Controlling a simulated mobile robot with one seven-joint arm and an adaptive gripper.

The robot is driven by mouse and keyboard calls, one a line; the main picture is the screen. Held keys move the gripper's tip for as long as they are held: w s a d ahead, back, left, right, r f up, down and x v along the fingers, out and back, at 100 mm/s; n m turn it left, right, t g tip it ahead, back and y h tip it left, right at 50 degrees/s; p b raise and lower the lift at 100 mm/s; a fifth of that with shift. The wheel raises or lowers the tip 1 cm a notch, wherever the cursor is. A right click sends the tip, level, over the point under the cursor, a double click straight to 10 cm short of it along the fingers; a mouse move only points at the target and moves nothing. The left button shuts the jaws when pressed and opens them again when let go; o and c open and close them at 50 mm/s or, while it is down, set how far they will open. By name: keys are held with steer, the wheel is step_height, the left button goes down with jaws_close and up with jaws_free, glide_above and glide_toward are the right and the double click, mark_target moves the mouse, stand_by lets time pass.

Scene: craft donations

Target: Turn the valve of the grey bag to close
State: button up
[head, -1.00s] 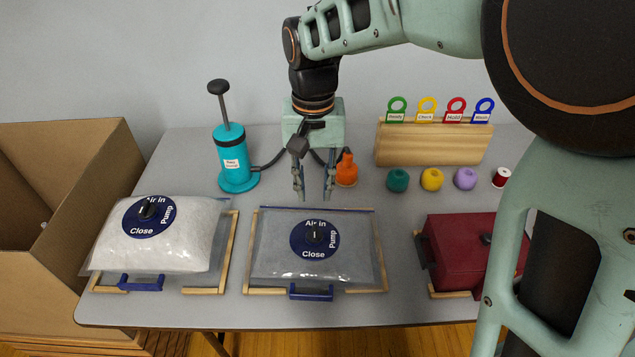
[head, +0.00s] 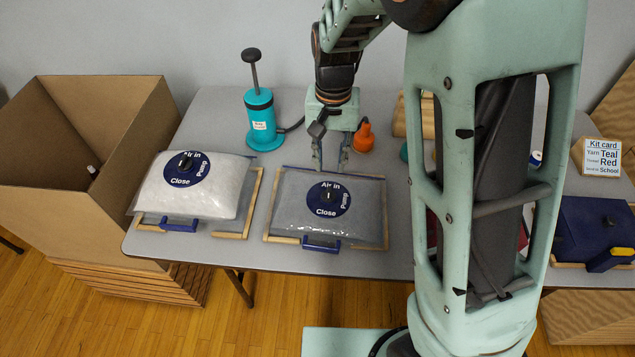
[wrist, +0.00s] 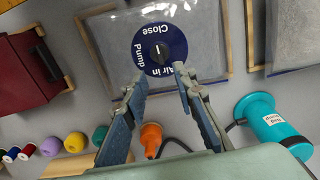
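The grey bag (head: 286,222) lies flat in a wooden frame at the middle of the table. Its round blue valve dial (head: 345,208) reads Air in, Close and Pump, with a small black knob (head: 328,194) at its centre. In the wrist view the dial (wrist: 176,40) lies just beyond my fingertips, and the knob (wrist: 157,48) has a pale mark; which label it points to is unclear. My gripper (head: 331,166) is open and empty, above the bag's back edge and behind the dial. In the wrist view its fingers (wrist: 160,77) are apart with nothing between them.
A puffy white bag (head: 225,185) with a similar dial lies left. A teal pump (head: 261,122) and an orange nozzle (head: 364,138) stand behind. A cardboard box (head: 60,215) is at far left. A blue case (head: 590,225) and kit card (head: 601,158) are at right.

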mark_target(329, 192)
step_height(329, 192, down, 11)
steer(key=shift+r, duration=0.2)
stand_by(0.3)
jaws_close()
